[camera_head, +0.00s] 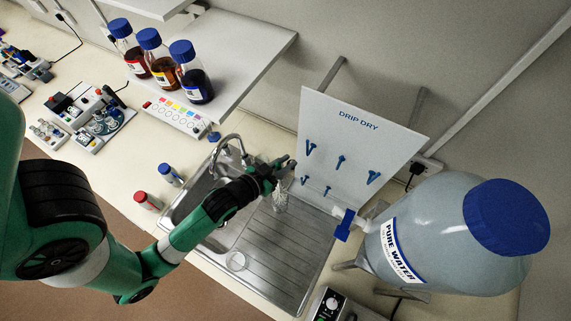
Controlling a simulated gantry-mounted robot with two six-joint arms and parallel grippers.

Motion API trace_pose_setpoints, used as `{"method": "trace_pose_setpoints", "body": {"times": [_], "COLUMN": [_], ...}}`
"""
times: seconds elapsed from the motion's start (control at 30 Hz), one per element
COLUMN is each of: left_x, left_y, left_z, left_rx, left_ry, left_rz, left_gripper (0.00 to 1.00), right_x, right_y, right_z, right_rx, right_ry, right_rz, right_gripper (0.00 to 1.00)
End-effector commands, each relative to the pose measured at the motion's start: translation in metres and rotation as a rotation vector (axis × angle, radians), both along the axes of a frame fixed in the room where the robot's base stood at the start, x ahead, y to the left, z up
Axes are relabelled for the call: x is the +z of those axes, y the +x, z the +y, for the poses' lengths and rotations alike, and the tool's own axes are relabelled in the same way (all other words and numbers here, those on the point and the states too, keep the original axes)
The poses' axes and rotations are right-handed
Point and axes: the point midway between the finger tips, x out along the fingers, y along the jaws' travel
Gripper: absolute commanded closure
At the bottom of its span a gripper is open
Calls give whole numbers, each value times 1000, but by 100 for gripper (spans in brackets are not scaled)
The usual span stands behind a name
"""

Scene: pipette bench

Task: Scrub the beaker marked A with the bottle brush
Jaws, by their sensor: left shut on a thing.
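My left gripper (283,172) reaches in from the left over the sink unit, in front of the drip board. It is shut on a pale, bristly thing that looks like the bottle brush (281,199), which hangs down below the fingers. A clear round glass thing, likely the beaker (236,261), stands on the drainboard's near left part, apart from the brush. No letter A can be read on it. My right gripper is not in view.
The drip board (350,122) with blue pegs stands behind the sink (190,198). A big pure-water bottle (440,225) with a blue tap stands at right. A red-capped bottle (147,200) and a blue-capped one (170,174) stand left of the sink. The ribbed drainboard (285,250) is mostly clear.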

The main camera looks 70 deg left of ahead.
Motion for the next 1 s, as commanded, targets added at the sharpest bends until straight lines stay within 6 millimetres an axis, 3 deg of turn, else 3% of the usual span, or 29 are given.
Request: {"method": "trace_pose_setpoints", "body": {"times": [0.4, 0.73, 1.0], "left_x": [5, 46, 53], "left_y": [0, 1, 0], "left_z": [0, 0, 0], "left_rx": [0, 0, 0], "left_ry": [1, 1, 0], "left_rz": [-2, -5, -1], "left_gripper": [100, 100, 100], "right_x": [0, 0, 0], "right_y": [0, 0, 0], "right_z": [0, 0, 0], "right_rx": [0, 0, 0], "right_ry": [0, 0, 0], "right_rz": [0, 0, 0], "right_gripper": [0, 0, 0]}}
